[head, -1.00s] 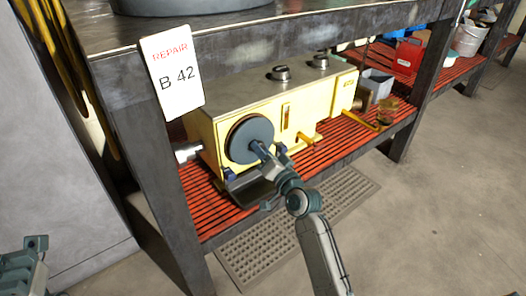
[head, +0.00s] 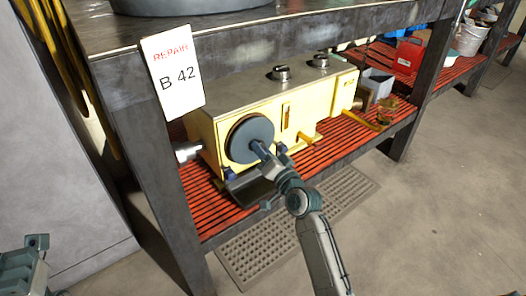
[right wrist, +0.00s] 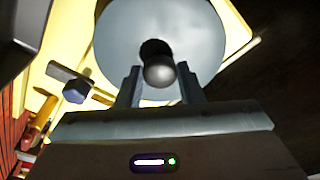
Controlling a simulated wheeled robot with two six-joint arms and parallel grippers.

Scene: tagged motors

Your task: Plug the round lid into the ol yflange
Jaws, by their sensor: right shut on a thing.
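The round lid (head: 249,140) is a blue-grey disc in front of the left end of the yellow motor housing (head: 204,136). My right gripper (head: 259,152) is at its near face. In the right wrist view, my right gripper (right wrist: 159,82) is shut on the round knob (right wrist: 159,71) of the lid (right wrist: 120,35). The lid hides the flange opening; only a thin brownish rim shows at its edge. I cannot tell whether the lid is seated or just in front. My left gripper (head: 22,268) is at the lower left, its fingers unclear.
The motor stands on a red slatted shelf (head: 187,203) under a dark metal bench (head: 115,60). A dark tray (head: 250,188) sits below the lid. A "REPAIR B 42" tag (head: 172,72) hangs by the bench leg. A grey bin (head: 376,83) stands farther right.

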